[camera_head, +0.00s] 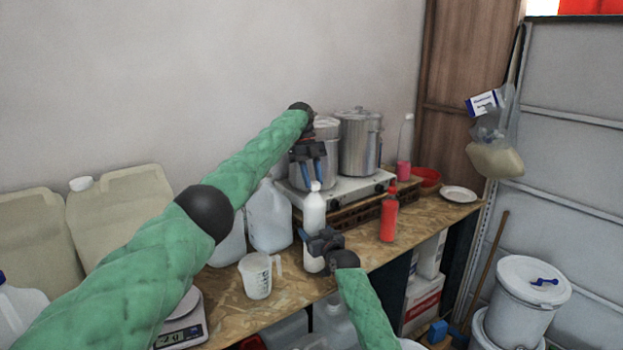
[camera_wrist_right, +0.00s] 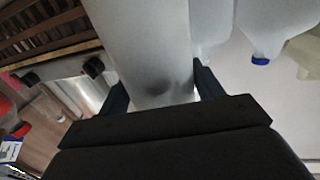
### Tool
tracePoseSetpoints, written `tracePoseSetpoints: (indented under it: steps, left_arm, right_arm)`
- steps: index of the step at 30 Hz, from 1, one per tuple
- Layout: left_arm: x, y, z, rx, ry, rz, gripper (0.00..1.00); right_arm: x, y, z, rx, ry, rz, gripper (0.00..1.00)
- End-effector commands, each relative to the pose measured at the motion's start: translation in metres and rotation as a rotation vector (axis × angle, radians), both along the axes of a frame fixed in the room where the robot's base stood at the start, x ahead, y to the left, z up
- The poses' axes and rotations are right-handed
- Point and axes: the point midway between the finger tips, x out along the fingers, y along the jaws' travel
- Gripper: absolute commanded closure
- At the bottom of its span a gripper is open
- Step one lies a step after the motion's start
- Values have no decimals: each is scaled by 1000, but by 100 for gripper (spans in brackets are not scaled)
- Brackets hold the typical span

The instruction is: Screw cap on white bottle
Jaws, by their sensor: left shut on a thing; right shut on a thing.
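The white bottle (camera_head: 314,212) stands upright near the front of the wooden bench. My right gripper (camera_head: 319,245) is shut around its lower body from the front. In the right wrist view the bottle (camera_wrist_right: 150,45) fills the space between the two fingers of my right gripper (camera_wrist_right: 158,88). My left gripper (camera_head: 316,180) points down from above, its blue fingers shut at the bottle's top. A small white cap (camera_head: 316,186) shows at these fingertips, at the bottle's mouth. Whether it is seated on the threads is too small to tell.
A stove (camera_head: 345,188) with steel pots (camera_head: 360,145) stands behind. A red bottle (camera_head: 389,215) is to the right. A measuring jug (camera_head: 256,277) and clear jugs (camera_head: 269,218) are to the left. A white plate (camera_head: 458,194) lies at the bench's right end.

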Motion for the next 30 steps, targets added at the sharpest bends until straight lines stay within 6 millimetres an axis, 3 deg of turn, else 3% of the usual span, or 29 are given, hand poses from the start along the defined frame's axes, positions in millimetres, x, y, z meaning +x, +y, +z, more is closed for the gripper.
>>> tracePoseSetpoints:
  steps: [7,18,19,21,30]
  left_arm:
    - [1,0,1,0,0,-169,91]
    - [1,1,1,-2,0,-190,91]
    - [1,1,1,-2,0,-190,65]
    - [1,1,1,-2,0,-190,51]
    - [1,0,2,-2,0,-190,49]
  right_arm:
    - [0,0,0,-1,-2,0,98]
    - [0,0,0,0,-1,0,98]
    - [0,0,0,0,-1,0,98]
    - [0,0,0,0,-1,0,98]
    - [0,0,0,-2,-1,0,98]
